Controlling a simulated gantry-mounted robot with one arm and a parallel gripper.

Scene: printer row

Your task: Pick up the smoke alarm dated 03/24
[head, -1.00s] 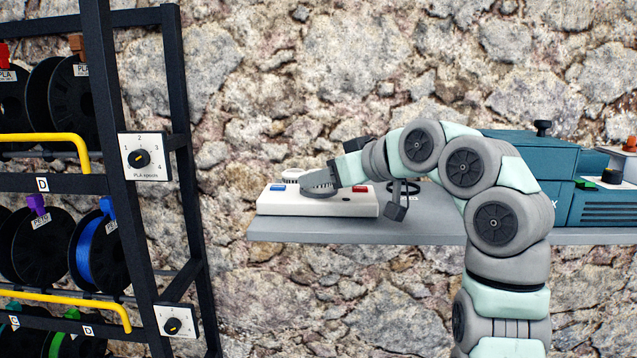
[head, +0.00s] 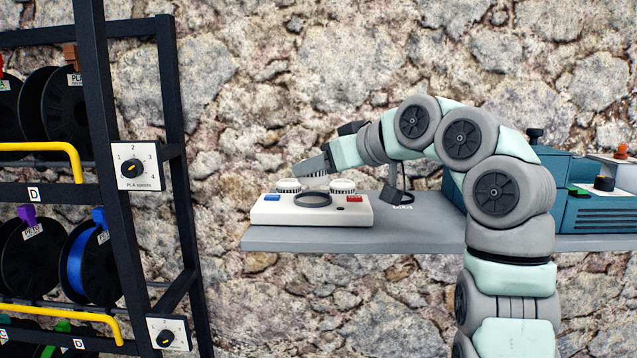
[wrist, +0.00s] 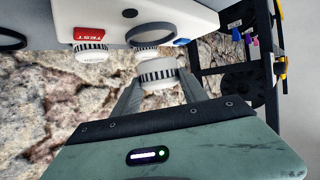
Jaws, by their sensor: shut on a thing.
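A white ribbed smoke alarm (wrist: 160,72) is between the two fingers of my gripper (wrist: 163,92) in the wrist view, which looks upside down. My gripper is shut on it and holds it above a white test box (head: 262,212). In the head view my gripper (head: 312,166) hides the held alarm. Two other white ribbed alarms stand at the back of the box, one at left (head: 288,186) and one at right (head: 342,187). A grey ring-shaped seat (head: 313,199) at the box's front is empty. No date is readable on any alarm.
The box has a blue panel (head: 272,197) and a red one (head: 354,199), and stands on a grey shelf (head: 300,239) against a stone wall. Teal equipment (head: 590,214) is at right. A black spool rack (head: 183,130) stands at left.

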